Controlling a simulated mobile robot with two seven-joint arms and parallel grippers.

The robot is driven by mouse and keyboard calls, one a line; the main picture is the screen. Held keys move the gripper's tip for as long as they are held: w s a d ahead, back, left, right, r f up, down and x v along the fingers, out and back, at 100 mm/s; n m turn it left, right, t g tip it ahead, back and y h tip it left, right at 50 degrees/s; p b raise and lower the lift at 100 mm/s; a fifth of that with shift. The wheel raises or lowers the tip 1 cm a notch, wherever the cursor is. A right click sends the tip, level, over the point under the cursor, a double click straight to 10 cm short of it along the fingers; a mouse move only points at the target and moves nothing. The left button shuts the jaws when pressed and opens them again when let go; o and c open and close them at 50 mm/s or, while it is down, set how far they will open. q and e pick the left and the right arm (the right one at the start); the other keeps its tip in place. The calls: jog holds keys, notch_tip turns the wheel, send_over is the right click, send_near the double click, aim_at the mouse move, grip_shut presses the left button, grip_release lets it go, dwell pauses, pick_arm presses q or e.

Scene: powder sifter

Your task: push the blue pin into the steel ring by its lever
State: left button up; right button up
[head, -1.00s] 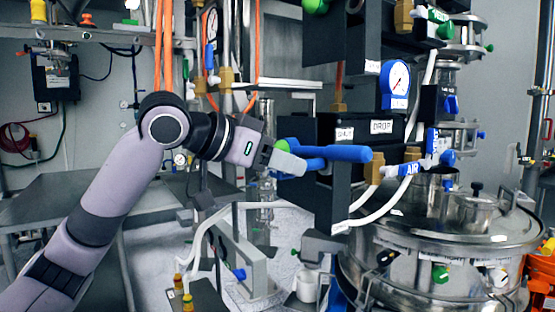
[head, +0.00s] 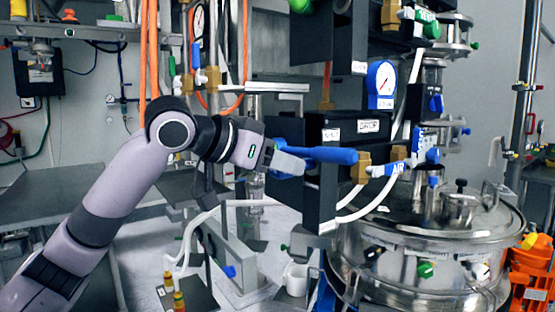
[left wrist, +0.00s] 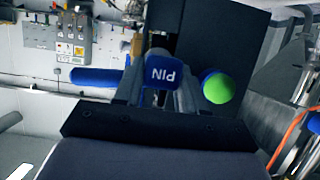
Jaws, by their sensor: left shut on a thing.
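The blue pin lever shows as a long blue bar (head: 330,155) by the black box in the head view. In the left wrist view its blue bar (left wrist: 95,77) sticks out to the left. A blue part lettered "PIN" (left wrist: 163,72) sits between my left gripper's (left wrist: 160,90) fingers. A green-ended blue knob (left wrist: 217,88) is just right of them. In the head view my left gripper (head: 288,162) is shut on the lever's near part, which its fingers partly hide. I cannot make out the steel ring. My right gripper is not in view.
The black box (head: 345,160) with white labels stands close to the gripper. A blue-rimmed gauge (head: 382,84) and white hoses (head: 372,205) are right of it. A large steel vessel (head: 420,245) fills the lower right. A grey bench (head: 45,200) is at left.

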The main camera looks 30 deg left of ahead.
pick_arm(q)
jog(key=shift+w+d+p, duration=0.3)
jog(key=shift+w+p, duration=0.3)
jog(key=shift+w, duration=0.15)
jog(key=o, duration=1.2)
jog(key=shift+r, duration=0.1)
jog(key=shift+a+r, duration=0.1)
jog(key=shift+s+a+r, duration=0.1)
jog(key=shift+s, duration=0.05)
jog(key=b+v, duration=0.1)
jog(key=v, duration=0.5)
jog(key=shift+s, duration=0.35)
